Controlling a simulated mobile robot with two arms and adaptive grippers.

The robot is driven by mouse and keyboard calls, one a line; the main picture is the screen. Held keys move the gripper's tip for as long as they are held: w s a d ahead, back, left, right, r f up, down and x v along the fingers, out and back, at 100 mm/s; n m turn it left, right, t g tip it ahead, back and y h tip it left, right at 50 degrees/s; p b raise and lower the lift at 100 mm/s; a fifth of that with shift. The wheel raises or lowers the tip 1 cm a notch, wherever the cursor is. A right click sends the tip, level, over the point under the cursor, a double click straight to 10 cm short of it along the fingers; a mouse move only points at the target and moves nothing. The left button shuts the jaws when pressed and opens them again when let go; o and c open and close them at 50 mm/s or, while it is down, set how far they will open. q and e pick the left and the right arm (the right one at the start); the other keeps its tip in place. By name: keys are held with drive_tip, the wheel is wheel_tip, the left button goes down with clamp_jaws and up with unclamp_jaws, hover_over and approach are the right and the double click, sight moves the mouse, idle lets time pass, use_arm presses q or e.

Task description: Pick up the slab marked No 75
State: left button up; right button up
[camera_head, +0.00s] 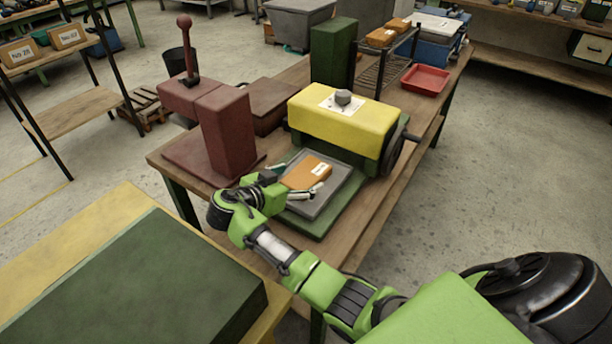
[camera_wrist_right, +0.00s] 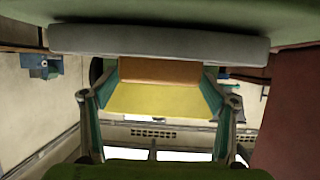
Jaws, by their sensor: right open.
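An orange-brown slab (camera_head: 304,173) with a white label lies flat on a grey tray (camera_head: 329,200) in front of the yellow machine. The label is too small to read. My right gripper (camera_head: 292,181) is open at the slab's near left end, one finger on each side. The right wrist view shows the slab (camera_wrist_right: 160,71) between the two teal fingertips of my right gripper (camera_wrist_right: 162,85), with no clear grip on it. The tray's grey edge (camera_wrist_right: 160,42) runs across the top there. My left gripper is not in view.
The yellow machine (camera_head: 340,125) with a grey knob stands just behind the tray. A dark red press (camera_head: 228,130) stands close on the left. More orange slabs (camera_head: 382,37) lie on a wire rack behind, near a red tray (camera_head: 425,79). Labelled boxes (camera_head: 68,36) stand on the left shelf.

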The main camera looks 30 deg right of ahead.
sight(303, 176)
drive_tip(key=p+x, duration=0.1)
drive_tip(key=x, duration=0.3)
drive_tip(key=shift+d, duration=0.35)
drive_tip(key=shift+d+f, duration=0.1)
drive_tip(key=shift+d, duration=0.05)
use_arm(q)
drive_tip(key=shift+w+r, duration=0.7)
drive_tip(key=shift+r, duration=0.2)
use_arm(e)
drive_tip(key=c, duration=1.5)
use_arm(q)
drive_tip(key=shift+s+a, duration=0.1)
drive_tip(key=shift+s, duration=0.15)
use_arm(e)
drive_tip(key=shift+w, duration=0.1)
